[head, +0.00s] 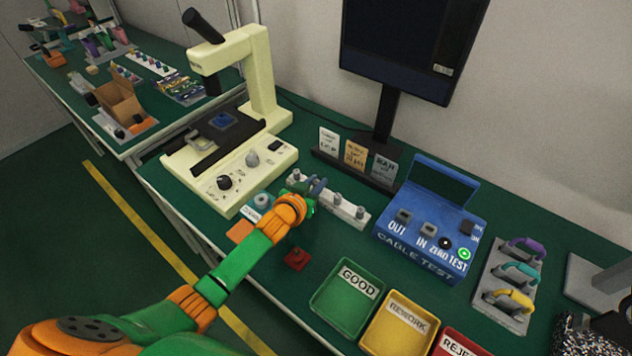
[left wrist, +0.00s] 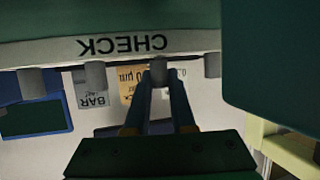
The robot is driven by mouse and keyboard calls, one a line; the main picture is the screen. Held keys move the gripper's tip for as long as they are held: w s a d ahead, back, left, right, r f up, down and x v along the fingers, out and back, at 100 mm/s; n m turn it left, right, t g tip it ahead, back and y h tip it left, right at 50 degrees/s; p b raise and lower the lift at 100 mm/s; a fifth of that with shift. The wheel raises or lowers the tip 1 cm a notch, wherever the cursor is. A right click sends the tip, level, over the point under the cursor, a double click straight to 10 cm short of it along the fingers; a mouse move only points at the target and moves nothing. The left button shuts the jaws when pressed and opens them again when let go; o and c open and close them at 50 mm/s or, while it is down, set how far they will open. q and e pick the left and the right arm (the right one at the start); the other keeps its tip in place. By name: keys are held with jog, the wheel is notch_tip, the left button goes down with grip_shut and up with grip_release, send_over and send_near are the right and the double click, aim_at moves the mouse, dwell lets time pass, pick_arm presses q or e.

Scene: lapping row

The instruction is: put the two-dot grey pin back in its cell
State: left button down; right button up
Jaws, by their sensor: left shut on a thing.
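A pale rack (head: 346,207) with grey pins standing in it lies on the green bench; its front edge reads CHECK, upside down, in the left wrist view (left wrist: 190,42). My left gripper (head: 316,187) is over the left part of the rack. In the left wrist view its fingers (left wrist: 160,84) are shut on a grey pin (left wrist: 159,70), in line with the other pins. Other grey pins stand to both sides, one (left wrist: 95,75) to the left and one (left wrist: 212,65) to the right. No dots are readable, and whether the held pin is seated is unclear.
A cream microscope (head: 262,75) stands left of the rack. Label cards (head: 355,155) and a monitor (head: 412,50) stand behind it. A blue cable tester (head: 430,225) is to the right. Green (head: 326,312) and yellow (head: 373,343) trays and a red block (head: 297,259) lie in front.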

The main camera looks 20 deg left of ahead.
pick_arm(q)
jog(key=shift+f, duration=0.2)
jog(key=c, duration=0.7)
grip_release()
jog(key=shift+s, duration=0.1)
jog(key=shift+s+a+r, duration=0.1)
jog(key=shift+s+r, duration=0.15)
jog(key=shift+s, duration=0.1)
jog(key=p+v, duration=0.1)
jog(key=v, duration=0.5)
jog(key=shift+s+p, duration=0.15)
jog(key=shift+p, duration=0.25)
jog(key=shift+f, duration=0.1)
